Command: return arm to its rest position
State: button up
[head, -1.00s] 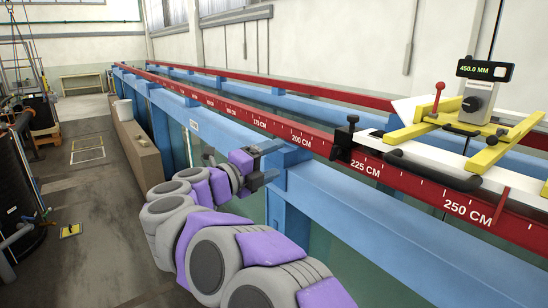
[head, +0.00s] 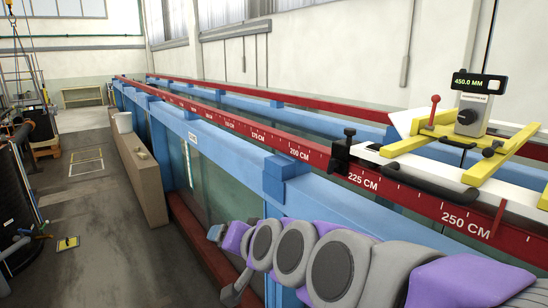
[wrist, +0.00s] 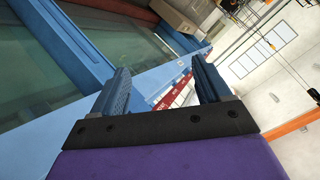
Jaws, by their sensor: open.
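My arm (head: 330,264), grey and purple, lies low along the right side of the head view, beside the blue flume frame. Its far end points left, in front of the glass side. My gripper (wrist: 161,66) is open and empty in the wrist view, with its two blue fingers apart and nothing between them. In the head view the fingers are small and partly hidden by my arm links.
The glass flume has a blue frame (head: 345,208) and red scaled rails (head: 415,205). A yellow and white carriage (head: 440,150) with a display reading 450.0 MM sits on the rails. A brown box (head: 140,180) stands left of the flume. The floor (head: 90,230) further left is mostly clear.

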jog(key=s+d+f+g+h, duration=0.2)
jog(key=s+d+f+g, duration=0.2)
jog(key=s, duration=0.6)
jog(key=s+d+f+n+g+h, duration=0.1)
jog(key=s+d+f+g+h, duration=0.1)
jog(key=s+d+f, duration=0.6)
jog(key=s+d+f+g+h, duration=0.3)
jog(key=s+d+f+g, duration=0.2)
jog(key=s+d, duration=0.5)
jog(key=s+f, duration=0.1)
jog(key=s, duration=0.2)
jog(key=shift+s+f+g, duration=0.2)
jog(key=shift+s+g, duration=0.1)
jog(key=shift+d, duration=0.1)
dwell(0.6)
